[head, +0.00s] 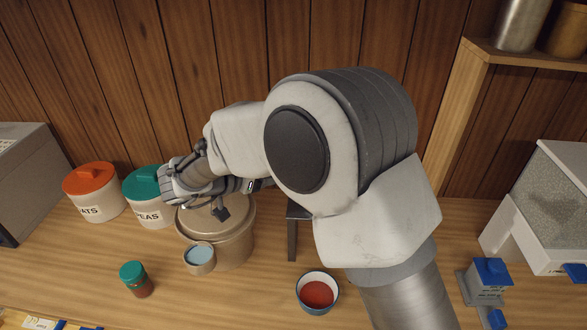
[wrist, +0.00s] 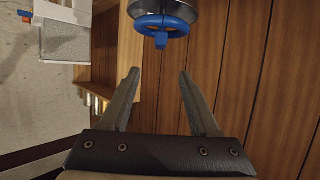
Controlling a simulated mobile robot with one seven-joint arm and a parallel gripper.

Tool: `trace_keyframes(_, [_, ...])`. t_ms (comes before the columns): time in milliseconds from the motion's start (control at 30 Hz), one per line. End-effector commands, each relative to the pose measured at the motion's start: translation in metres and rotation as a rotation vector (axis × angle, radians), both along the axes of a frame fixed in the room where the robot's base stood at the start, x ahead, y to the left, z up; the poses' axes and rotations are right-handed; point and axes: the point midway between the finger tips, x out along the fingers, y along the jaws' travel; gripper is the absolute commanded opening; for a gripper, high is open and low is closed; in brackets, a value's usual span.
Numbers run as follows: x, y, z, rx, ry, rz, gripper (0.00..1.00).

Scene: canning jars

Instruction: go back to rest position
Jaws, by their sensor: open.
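My gripper (wrist: 158,76) shows in the wrist view with its two grey fingers apart and nothing between them. My wrist is above a beige lidded pot (head: 232,243). The task names no other object.
An orange-lidded canister (head: 92,195), a teal-lidded canister (head: 148,200), a light-blue-topped cup (head: 200,260), a green-lidded jar (head: 136,280) and a red-filled bowl (head: 318,293) stand on the counter. A wooden shelf (head: 478,52) is right. A blue ring (wrist: 161,25) is beyond my fingers.

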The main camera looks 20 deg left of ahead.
Motion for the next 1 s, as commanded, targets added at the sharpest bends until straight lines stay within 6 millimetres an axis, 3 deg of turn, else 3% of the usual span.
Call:
trace_keyframes(533, [-0.005,0.003,0.003,0.0,-0.001,0.0,0.62])
trace_keyframes(667, [0.001,0.001,0.009,0.02,-0.014,0.014,0.62])
trace_keyframes(767, [0.02,-0.002,0.027,0.079,-0.056,0.062,0.62])
trace_keyframes(1000, [0.075,-0.021,0.106,0.275,-0.196,0.306,0.62])
